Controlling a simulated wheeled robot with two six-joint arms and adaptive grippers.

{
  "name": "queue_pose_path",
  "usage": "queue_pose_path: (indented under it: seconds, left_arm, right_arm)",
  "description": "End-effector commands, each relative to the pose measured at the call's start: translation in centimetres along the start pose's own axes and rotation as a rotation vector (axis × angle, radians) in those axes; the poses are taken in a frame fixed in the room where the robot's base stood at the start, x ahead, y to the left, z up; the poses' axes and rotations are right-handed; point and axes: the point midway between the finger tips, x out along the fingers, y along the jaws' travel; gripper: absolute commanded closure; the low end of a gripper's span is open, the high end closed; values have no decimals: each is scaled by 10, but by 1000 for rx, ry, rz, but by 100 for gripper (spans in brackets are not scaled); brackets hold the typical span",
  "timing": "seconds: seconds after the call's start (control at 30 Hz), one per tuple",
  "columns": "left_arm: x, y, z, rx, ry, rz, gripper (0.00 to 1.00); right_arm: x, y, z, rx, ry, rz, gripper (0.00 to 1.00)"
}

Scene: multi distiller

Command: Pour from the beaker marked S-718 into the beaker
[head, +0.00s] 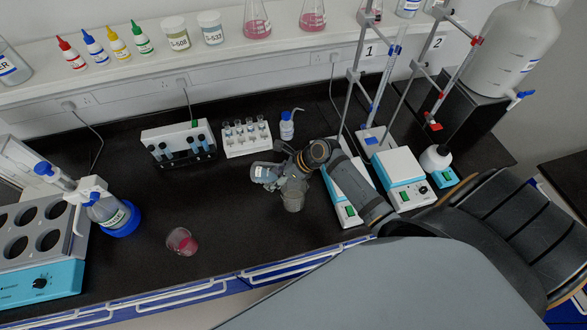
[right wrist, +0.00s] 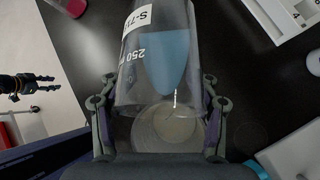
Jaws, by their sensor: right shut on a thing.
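The beaker marked S-71… (right wrist: 150,50), its last figure cut off, holds blue liquid and a "250 ml" mark. My right gripper (right wrist: 160,115) is shut on it. In the head view the held beaker (head: 265,173) lies strongly tilted. A glass beaker (head: 293,200) stands on the bench just below my right gripper (head: 285,178). Through the held glass, a round beaker with pale contents (right wrist: 165,128) shows in the right wrist view. A thin pale line, like a stream, runs down toward it. My left gripper (right wrist: 48,84) is open and empty at the wrist view's left; it is outside the head view.
A small beaker with pink liquid (head: 182,241) stands on the bench to the left. Hotplates (head: 400,165) with stands are to the right. A tube rack (head: 247,140) and a small wash bottle (head: 287,127) stand behind. The front-middle bench is clear.

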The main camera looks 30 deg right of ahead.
Motion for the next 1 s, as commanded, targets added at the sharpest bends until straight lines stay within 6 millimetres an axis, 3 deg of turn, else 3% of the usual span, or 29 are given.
queue_pose_path:
  seconds: [1.0]
  left_arm:
    - [6, 1, 1, 0, 0, 0, 60]
  right_arm:
    - [-16, 0, -6, -29, -248, 38, 80]
